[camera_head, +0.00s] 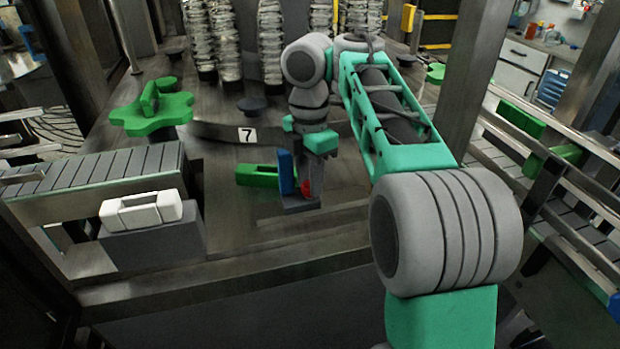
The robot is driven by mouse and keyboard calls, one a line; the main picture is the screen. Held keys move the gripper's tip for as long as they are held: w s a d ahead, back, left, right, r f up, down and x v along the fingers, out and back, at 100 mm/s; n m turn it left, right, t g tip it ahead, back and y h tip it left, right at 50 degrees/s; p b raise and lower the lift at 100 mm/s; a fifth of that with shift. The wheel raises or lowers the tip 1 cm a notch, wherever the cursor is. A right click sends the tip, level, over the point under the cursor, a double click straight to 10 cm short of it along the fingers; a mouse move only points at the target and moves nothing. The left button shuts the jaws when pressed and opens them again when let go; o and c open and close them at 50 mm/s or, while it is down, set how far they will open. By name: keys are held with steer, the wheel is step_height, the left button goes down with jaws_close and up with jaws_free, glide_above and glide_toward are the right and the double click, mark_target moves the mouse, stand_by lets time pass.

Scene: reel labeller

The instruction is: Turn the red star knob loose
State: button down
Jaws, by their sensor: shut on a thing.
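The red star knob (306,187) shows as a small patch of red beside the blue upright part (286,173), low in the middle of the machine table. My gripper (308,186) points down at the knob and is shut on it. My gripper and wrist hide most of the knob, so its star shape and how far it is turned cannot be made out. The knob sits above a small grey block (300,204).
A green block (257,175) lies just left of the blue part. A green star wheel (152,112) stands further left, beside a slatted conveyor (95,172). A white handle (141,209) is at the front left. A post (467,80) and rails (560,150) stand at the right.

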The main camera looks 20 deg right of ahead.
steer(key=c, duration=1.1)
jaws_free()
steer(key=shift+o, duration=0.2)
step_height(320, 180, up, 8)
steer(key=p, duration=0.7)
steer(key=shift+f, duration=0.1)
